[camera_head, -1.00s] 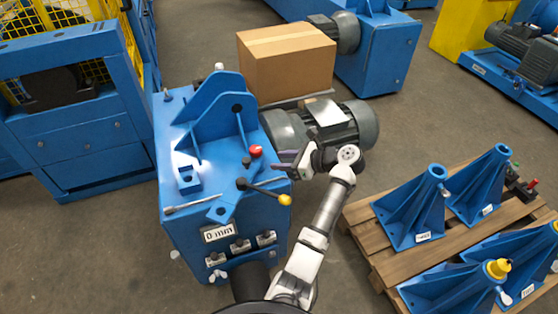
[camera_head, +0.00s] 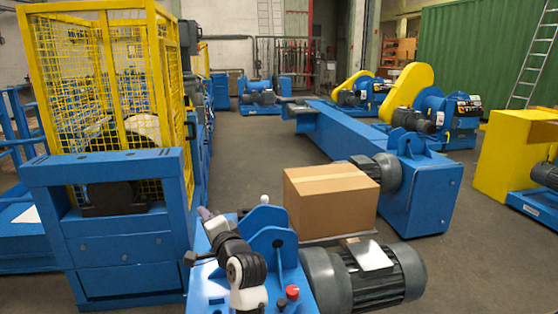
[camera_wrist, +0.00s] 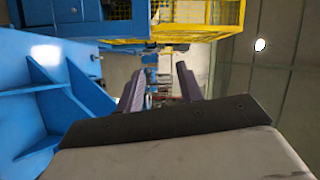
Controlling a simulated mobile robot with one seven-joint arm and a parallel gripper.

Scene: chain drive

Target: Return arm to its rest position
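My gripper (camera_head: 204,213) shows in the head view above the blue machine stand (camera_head: 205,290), just left of its upright blue bracket (camera_head: 272,235). The arm is folded close in front of the camera, with the gripper pointing away. In the wrist view the two fingers of the gripper (camera_wrist: 160,85) stand apart with nothing between them, so it is open and empty. The blue bracket fills the left of the wrist view. Most of my arm is below the head view's lower edge.
A grey motor (camera_head: 375,280) and a cardboard box (camera_head: 330,200) are right of and behind the stand. A blue machine (camera_head: 120,250) with a yellow mesh cage (camera_head: 110,90) stands at the left. A red knob (camera_head: 292,293) sits on the stand. Open floor (camera_head: 255,160) lies behind.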

